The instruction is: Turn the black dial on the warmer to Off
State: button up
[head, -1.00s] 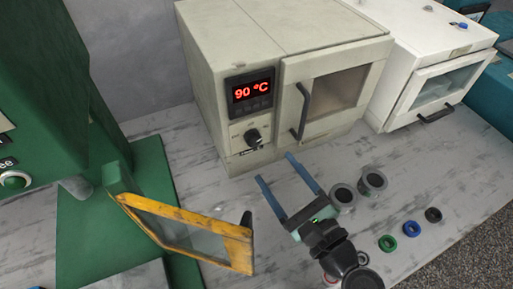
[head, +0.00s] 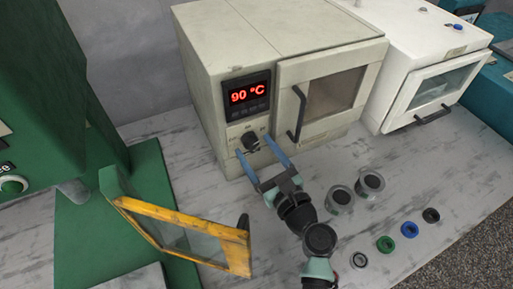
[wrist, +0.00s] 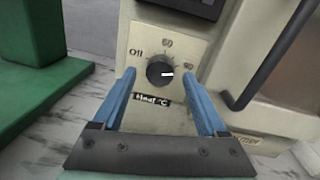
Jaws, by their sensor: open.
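The warmer (head: 225,95) is a beige box with a red "90 °C" display (head: 247,95). Its black dial (head: 250,141) sits below the display. In the wrist view the dial (wrist: 160,71) shows a white mark pointing right, toward the right-hand number; "Off" (wrist: 136,53) is printed at its upper left. My gripper (head: 262,154) is open, with its two blue fingers pointing at the dial panel. In the wrist view the fingers (wrist: 163,92) stand to the left and right of and below the dial, not visibly touching it.
The warmer's door handle (head: 298,114) is right of the dial. A yellow-framed guard (head: 185,237) on a green machine stands at left.

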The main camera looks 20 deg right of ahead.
jog(key=shift+w, duration=0.25)
grip_shut()
